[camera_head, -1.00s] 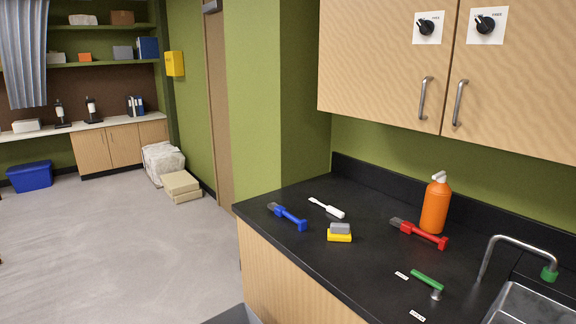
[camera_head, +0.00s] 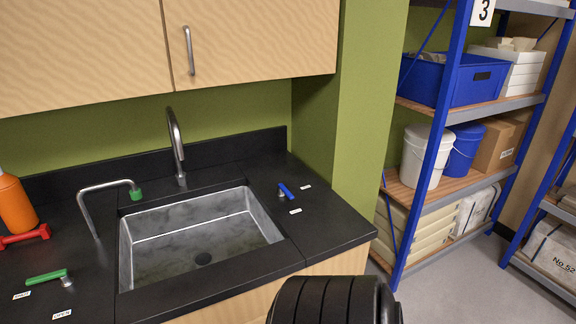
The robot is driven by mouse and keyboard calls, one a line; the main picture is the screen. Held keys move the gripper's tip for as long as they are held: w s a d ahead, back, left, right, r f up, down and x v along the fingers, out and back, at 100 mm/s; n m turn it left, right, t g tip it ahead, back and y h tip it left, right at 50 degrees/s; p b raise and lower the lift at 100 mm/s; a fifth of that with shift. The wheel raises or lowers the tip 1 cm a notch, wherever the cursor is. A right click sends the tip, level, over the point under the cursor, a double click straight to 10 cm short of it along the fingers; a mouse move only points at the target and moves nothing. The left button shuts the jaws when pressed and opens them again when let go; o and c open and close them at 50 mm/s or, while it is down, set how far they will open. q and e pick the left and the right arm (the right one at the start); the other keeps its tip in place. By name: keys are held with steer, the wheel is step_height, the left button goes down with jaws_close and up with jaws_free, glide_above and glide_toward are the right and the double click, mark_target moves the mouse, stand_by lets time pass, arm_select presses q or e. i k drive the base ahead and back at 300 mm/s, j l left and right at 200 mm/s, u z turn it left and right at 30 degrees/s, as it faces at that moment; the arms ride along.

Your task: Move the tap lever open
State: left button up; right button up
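A green lever (camera_head: 46,277) lies on the counter left of the sink, on a metal pivot at its right end. Its handle points left, near a small white label (camera_head: 21,295) whose word is hard to read. A second label (camera_head: 61,314) in front of the pivot seems to read OPEN. A blue lever (camera_head: 286,190) is right of the sink, with two unreadable white labels (camera_head: 305,187) (camera_head: 295,211) near it. A bent metal spout with a green tip (camera_head: 136,193) and a plain tall metal spout (camera_head: 174,140) stand by the sink. Neither gripper is in view.
The metal sink (camera_head: 205,235) is empty. An orange bottle (camera_head: 14,205) and a red tool (camera_head: 25,237) are at the left edge. Blue shelving (camera_head: 430,180) with bins and boxes stands at right. A black rounded part, probably mine, covers the bottom middle.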

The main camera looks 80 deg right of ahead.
mark_target(282, 190)
steer(key=z, duration=2.35)
